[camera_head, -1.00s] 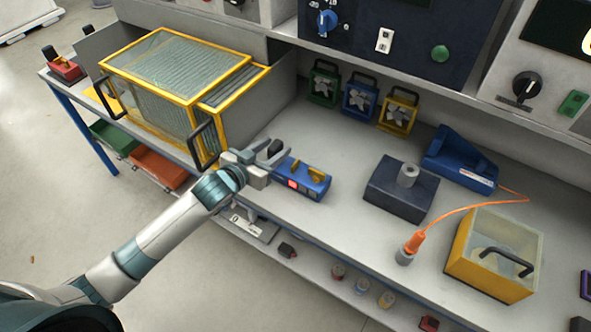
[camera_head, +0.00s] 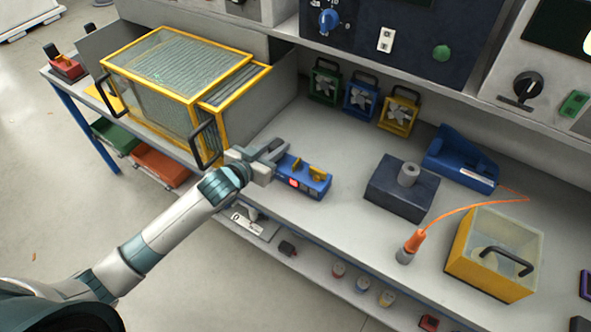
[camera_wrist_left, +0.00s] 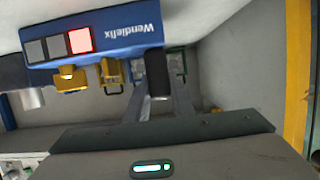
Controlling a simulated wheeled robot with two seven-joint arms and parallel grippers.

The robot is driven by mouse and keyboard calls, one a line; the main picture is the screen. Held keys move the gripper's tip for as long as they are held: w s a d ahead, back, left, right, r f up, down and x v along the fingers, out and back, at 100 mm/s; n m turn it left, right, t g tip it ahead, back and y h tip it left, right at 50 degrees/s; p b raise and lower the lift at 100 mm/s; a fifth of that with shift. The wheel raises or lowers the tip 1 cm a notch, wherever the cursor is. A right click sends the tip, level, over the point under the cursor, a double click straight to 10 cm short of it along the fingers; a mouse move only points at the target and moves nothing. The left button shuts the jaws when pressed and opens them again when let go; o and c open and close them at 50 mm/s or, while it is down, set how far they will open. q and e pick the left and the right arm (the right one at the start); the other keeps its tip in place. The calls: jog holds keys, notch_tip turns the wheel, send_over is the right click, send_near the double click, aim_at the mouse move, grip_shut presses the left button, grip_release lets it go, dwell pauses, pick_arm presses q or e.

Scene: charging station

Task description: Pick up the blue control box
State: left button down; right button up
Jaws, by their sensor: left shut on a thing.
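The blue control box (camera_head: 318,188) is at the front edge of the bench, with a lit red button and yellow parts on it. In the left wrist view the box (camera_wrist_left: 120,42) fills the upper left, with white lettering and a black upright knob (camera_wrist_left: 158,76). My left gripper (camera_head: 277,151) reaches it from the left. Its fingers (camera_wrist_left: 161,98) are shut on the black knob, which they mostly hide in the head view. I cannot tell whether the box is clear of the bench. My right gripper is out of view.
A yellow-framed cage (camera_head: 165,70) stands left of the gripper. To the right are a dark block (camera_head: 398,195), a blue tool (camera_head: 455,160), an orange-cabled plug (camera_head: 410,245) and a yellow bin (camera_head: 490,255). Three small fans line the back. Bare bench lies behind the box.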

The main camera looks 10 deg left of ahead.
pick_arm(q)
jog(key=shift+r, duration=0.15)
jog(key=shift+r, duration=0.55)
notch_tip(320, 180, up, 2)
jog(key=shift+r+b, duration=0.25)
jog(key=shift+b, duration=0.35)
jog(key=s+d+r+b, duration=0.2)
jog(key=d+r, duration=0.5)
jog(key=d, duration=0.4)
jog(key=shift+s+d, duration=0.2)
jog(key=shift+s, duration=0.1)
